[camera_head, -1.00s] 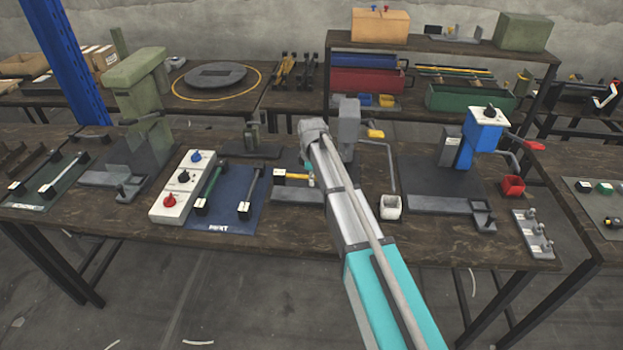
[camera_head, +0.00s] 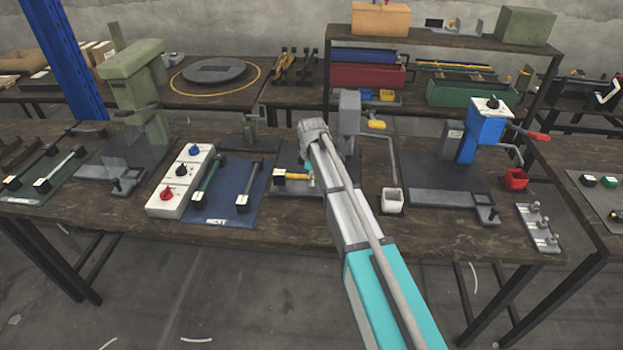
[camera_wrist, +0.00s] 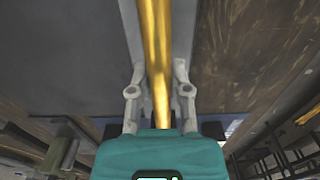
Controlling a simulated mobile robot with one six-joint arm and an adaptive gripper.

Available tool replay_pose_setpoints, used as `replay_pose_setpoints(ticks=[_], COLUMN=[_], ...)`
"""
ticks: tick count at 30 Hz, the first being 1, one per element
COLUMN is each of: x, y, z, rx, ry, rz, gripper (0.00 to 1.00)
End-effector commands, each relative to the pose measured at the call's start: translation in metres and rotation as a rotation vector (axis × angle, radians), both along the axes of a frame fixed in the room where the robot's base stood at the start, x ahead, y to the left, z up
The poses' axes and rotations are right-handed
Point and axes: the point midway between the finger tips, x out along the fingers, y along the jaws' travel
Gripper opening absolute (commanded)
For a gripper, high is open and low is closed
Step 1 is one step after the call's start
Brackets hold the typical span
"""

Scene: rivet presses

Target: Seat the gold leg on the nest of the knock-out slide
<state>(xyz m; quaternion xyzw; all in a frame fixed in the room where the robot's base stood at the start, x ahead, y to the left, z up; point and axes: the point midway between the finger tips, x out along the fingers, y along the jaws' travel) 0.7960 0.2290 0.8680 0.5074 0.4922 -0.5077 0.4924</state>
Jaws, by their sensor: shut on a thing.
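The gold leg (camera_wrist: 155,35) runs lengthwise between the two fingers of my gripper (camera_wrist: 159,70) in the wrist view, and my gripper is shut on it. In the head view the gold leg (camera_head: 293,177) shows as a short yellow bar with a dark end, left of my arm. It is over the grey base plate (camera_head: 285,191) of the grey press (camera_head: 349,112). My arm hides part of that plate and most of my gripper. I cannot make out the nest of the knock-out slide, or whether the leg touches it.
Left of the plate are a blue mat (camera_head: 225,205) with dark-ended bars and a white knob panel (camera_head: 180,180).

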Motion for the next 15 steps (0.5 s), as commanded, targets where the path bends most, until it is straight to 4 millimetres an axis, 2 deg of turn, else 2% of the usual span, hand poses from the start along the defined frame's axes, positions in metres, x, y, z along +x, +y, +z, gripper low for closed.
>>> replay_pose_setpoints(ticks=[15], x=[-0.0004], y=[0.0011], z=[-0.0059], rx=[0.000], ry=[0.000], rz=[0.001], gripper=[0.00])
